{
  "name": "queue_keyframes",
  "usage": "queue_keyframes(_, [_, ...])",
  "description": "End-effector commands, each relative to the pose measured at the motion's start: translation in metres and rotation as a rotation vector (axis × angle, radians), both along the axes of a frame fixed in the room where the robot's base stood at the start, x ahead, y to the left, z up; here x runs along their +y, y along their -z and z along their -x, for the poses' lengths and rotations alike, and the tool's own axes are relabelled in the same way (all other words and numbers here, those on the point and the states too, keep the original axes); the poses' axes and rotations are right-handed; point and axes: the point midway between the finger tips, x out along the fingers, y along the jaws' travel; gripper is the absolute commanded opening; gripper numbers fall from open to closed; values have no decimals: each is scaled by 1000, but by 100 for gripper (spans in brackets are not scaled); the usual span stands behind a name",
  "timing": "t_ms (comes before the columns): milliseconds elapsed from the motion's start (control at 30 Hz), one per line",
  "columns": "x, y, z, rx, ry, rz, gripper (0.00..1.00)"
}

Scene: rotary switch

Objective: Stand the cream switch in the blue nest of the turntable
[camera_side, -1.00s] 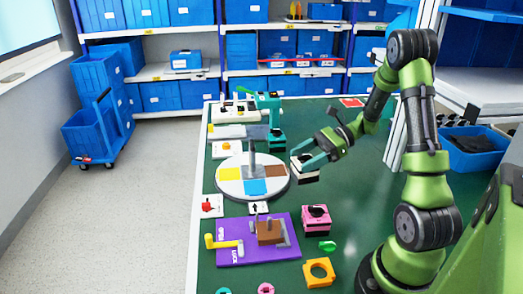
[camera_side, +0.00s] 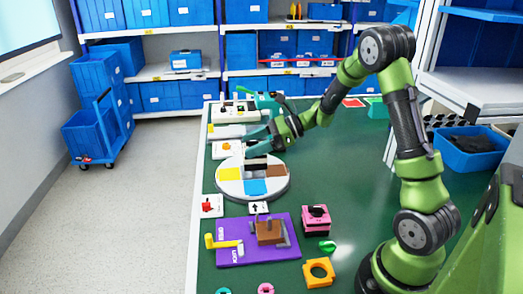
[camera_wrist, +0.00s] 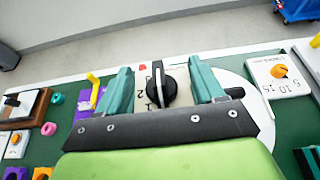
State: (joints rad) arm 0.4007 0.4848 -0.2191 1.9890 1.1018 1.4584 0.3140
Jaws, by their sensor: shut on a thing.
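The cream switch (camera_side: 256,161) is between the fingers of my gripper (camera_side: 258,147), over the turntable. In the wrist view the switch shows its black round knob (camera_wrist: 160,90) and cream face between the two teal fingers of my gripper (camera_wrist: 163,84). The turntable (camera_side: 228,191) is a white disc with yellow, blue and brown patches. The blue nest (camera_side: 255,187) is at the near side of the disc, in front of the held switch. The switch hides the middle of the disc; I cannot tell whether it touches anything there.
A purple panel (camera_side: 230,256) with a yellow handle lies in front of the turntable. A pink block (camera_side: 315,219) and an orange ring piece (camera_side: 318,272) lie to its right. The green table is clear at right.

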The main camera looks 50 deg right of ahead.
Motion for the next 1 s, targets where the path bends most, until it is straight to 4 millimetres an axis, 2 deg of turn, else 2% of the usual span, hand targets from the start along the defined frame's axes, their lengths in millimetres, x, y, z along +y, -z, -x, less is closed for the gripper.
queue_keyframes(33, [0, 13, 0, 6, 2, -4, 26])
queue_keyframes(100, [0, 26, 1, 5, 2, -3, 26])
queue_keyframes(367, [0, 51, 0, 0, 0, -1, 26])
queue_keyframes(533, [0, 76, 0, 1, -1, -1, 26])
queue_keyframes(633, [0, 82, 0, -2, 1, 0, 26])
queue_keyframes(1000, [-1, 85, 0, -2, 1, 0, 26])
